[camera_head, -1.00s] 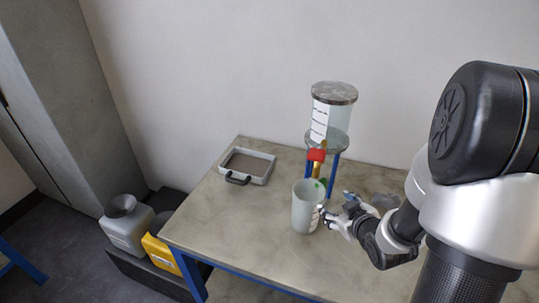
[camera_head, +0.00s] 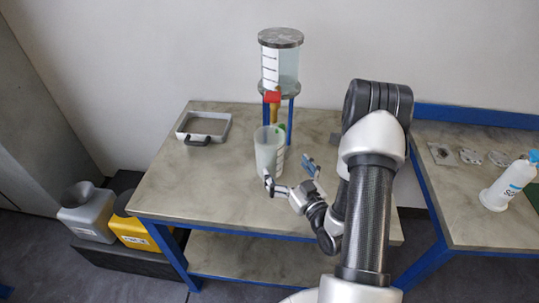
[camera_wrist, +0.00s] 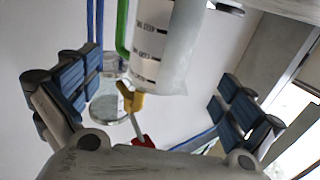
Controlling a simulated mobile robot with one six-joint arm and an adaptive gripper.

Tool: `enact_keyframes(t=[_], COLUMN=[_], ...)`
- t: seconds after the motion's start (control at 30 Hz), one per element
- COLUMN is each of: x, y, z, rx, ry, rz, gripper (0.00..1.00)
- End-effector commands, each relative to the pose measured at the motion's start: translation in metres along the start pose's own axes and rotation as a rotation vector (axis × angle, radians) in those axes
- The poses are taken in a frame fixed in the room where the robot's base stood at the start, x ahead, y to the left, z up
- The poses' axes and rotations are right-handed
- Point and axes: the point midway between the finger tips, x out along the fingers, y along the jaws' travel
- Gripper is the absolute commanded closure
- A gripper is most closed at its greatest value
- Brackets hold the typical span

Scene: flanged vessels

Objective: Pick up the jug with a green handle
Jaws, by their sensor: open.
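The jug (camera_head: 267,155) is a pale translucent cup standing upright on the table (camera_head: 195,185), below the front of the stand. Its green handle (camera_head: 281,130) shows at its back right. My gripper (camera_head: 289,173) is open and empty at the jug's front right, one finger close to the jug's lower front. Whether it touches cannot be told. In the wrist view, the jug (camera_wrist: 168,45) with dark printed marks and its green handle (camera_wrist: 123,25) lie between the lines of my spread fingers (camera_wrist: 157,82), towards the upper edge. The jug's far end is cut off there.
A clear vessel (camera_head: 283,67) with a grey lid stands on a blue-legged stand behind the jug; its red-and-yellow valve (camera_head: 272,97) hangs close above. A grey tray (camera_head: 205,125) lies at the table's left. A second table (camera_head: 455,205) holds a white bottle (camera_head: 508,185). The front left tabletop is clear.

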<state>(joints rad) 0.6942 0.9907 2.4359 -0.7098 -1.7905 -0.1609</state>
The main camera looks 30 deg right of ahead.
Motion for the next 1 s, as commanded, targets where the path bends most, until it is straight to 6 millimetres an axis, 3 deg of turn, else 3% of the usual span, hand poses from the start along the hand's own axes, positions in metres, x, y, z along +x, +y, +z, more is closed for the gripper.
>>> enact_keyframes(t=[0.2,0.47,0.7,1.0], x=[0.042,0.061,0.096,0.106], y=[-0.001,-0.001,-0.003,-0.003], z=[0.000,0.000,0.000,-0.001], rx=[-0.003,-0.001,-0.002,0.001], ry=[0.002,0.001,0.002,-0.001], rz=[-0.002,-0.001,-0.001,0.001], gripper=[0.00,0.00,0.00,0.00])
